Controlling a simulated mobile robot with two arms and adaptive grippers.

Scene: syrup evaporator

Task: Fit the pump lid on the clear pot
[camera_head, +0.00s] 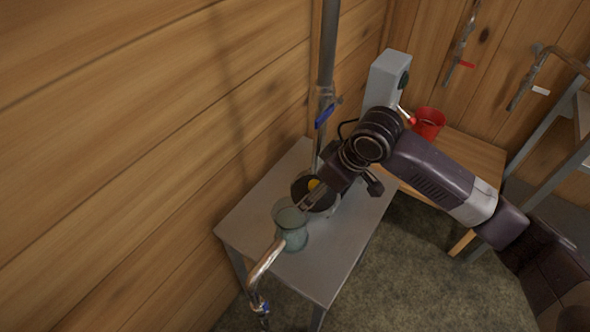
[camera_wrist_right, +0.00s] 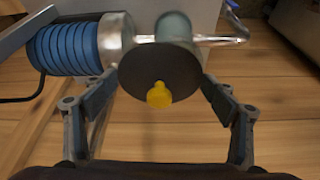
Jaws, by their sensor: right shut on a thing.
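The pump lid is a dark disc (camera_head: 301,187) with a yellow knob; it also shows face-on in the right wrist view (camera_wrist_right: 185,80). My right gripper (camera_wrist_right: 160,80) is shut on the lid, with one finger at each side of its rim. In the head view this gripper (camera_head: 318,196) reaches in from the right, over the table. The clear pot (camera_head: 292,232) is a greenish see-through vessel on the grey table, just left of and nearer than the lid. A greenish cylinder (camera_wrist_right: 173,26), likely the pot, shows partly behind the lid. My left gripper is not in view.
The grey table (camera_head: 345,262) stands against the wooden wall. A chrome spout (camera_head: 265,264) is at its near left, and a vertical pipe with a blue-handled valve (camera_head: 324,115) rises behind. A red bucket (camera_head: 429,123) stands on a wooden table at right. A blue ribbed cylinder (camera_wrist_right: 65,48) is beside the lid.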

